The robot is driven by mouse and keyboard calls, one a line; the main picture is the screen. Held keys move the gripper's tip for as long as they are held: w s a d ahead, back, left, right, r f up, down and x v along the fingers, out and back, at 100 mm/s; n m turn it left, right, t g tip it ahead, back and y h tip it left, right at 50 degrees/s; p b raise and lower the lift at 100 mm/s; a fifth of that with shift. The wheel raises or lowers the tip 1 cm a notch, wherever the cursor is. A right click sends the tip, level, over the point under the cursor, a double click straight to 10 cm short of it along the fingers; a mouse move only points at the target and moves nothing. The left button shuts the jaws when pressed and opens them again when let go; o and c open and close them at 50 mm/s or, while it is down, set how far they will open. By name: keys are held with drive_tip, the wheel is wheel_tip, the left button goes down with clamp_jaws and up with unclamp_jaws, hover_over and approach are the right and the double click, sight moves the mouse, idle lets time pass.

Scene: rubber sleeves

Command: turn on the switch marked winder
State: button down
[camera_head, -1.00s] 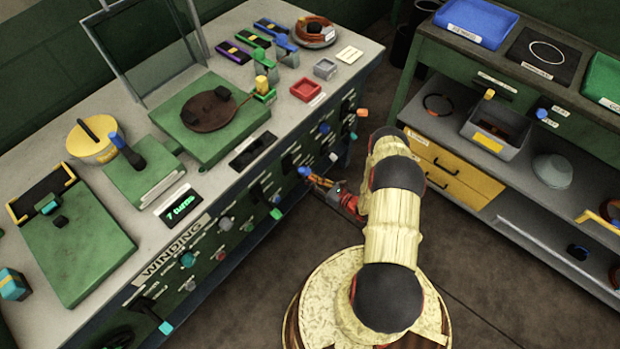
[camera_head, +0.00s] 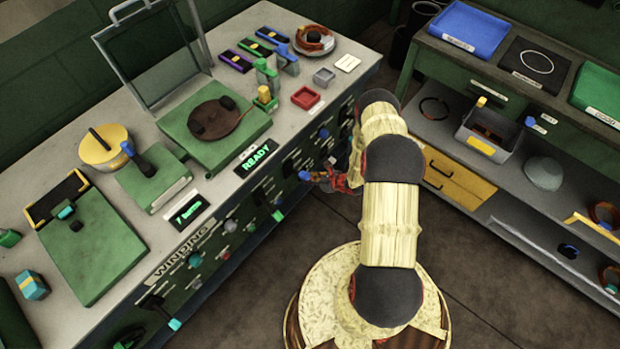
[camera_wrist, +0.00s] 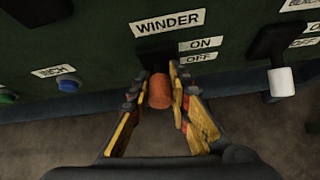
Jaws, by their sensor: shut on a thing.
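The switch under the WINDER label (camera_wrist: 170,23) has an orange handle (camera_wrist: 160,91) in the wrist view. Its ON label (camera_wrist: 200,44) sits above its OFF label (camera_wrist: 201,57), both right of the dark slot. My gripper (camera_wrist: 162,84) is shut on the orange handle, one finger on each side. The handle's end faces the camera, a little below the OFF label; its exact tilt is hard to tell. In the head view my gripper (camera_head: 322,181) is at the front panel of the bench, and my arm hides part of the panel there.
A white-tipped lever (camera_wrist: 281,82) is right of the switch and a blue button (camera_wrist: 68,85) is left. In the head view, a display (camera_head: 255,158) on the bench reads READY. A shelf unit (camera_head: 470,83) stands right, with open floor between.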

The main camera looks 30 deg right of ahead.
idle(0.5)
drive_tip(key=c, duration=1.6)
unclamp_jaws()
drive_tip(key=shift+c, duration=0.2)
drive_tip(key=shift+r, duration=0.1)
drive_tip(key=v, duration=1.2)
drive_tip(key=shift+w, duration=0.1)
